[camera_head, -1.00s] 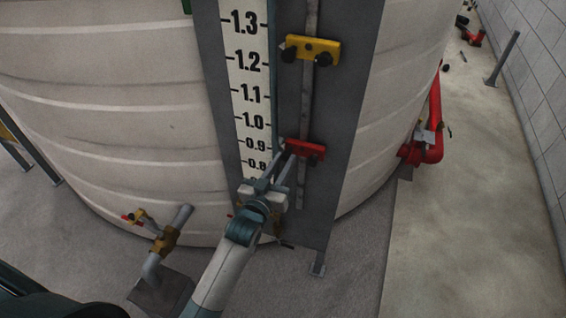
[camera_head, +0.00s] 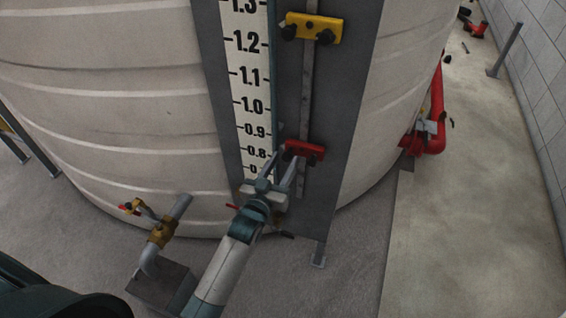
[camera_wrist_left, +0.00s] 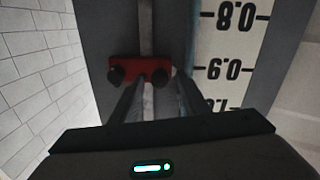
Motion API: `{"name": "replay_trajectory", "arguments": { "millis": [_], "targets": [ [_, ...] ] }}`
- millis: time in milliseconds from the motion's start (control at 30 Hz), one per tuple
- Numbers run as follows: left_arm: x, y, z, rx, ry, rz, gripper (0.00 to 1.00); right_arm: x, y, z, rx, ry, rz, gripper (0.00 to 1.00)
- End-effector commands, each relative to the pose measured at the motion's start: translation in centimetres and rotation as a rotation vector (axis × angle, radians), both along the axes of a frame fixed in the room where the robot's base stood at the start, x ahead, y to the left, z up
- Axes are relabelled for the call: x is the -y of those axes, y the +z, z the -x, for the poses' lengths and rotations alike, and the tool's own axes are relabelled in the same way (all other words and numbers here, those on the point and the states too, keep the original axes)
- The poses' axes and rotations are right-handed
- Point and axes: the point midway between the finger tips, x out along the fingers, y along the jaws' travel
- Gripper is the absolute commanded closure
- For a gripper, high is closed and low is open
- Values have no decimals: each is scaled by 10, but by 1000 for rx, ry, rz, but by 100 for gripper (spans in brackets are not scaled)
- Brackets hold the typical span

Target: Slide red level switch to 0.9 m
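The red level switch (camera_head: 304,151) sits on a vertical rail beside the white scale (camera_head: 253,105). In the wrist view the picture is upside down and the red switch (camera_wrist_left: 140,69) stands roughly beside the 0.9 mark. From the head view above, it appears lower, between 0.9 and 0.8. My left gripper (camera_head: 284,158) reaches it from below, its fingers apart. In the wrist view, the fingers of my left gripper (camera_wrist_left: 157,90) straddle one dark knob of the switch; I cannot tell whether they touch it. My right gripper is out of view.
A yellow switch (camera_head: 313,27) sits higher on the same rail (camera_head: 306,85). The pale tank (camera_head: 110,100) curves behind the grey panel. A brass valve and pipe (camera_head: 163,235) stand at lower left. A red pipe (camera_head: 437,120) is at right, beside open floor.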

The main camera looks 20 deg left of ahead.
Motion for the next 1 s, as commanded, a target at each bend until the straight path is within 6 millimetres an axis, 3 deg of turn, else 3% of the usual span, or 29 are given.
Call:
{"name": "replay_trajectory", "arguments": {
  "millis": [267, 467, 667, 1000],
  "targets": [
    [0, 0, 2, 1, 0, -1, 58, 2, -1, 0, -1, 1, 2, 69],
    [-2, -2, 16, 0, 0, -1, 58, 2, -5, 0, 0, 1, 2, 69],
    [-4, -3, 46, 0, 0, -1, 58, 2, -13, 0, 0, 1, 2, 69],
    [-10, -3, 112, -2, 0, 0, 58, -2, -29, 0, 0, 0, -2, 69]
  ]
}}
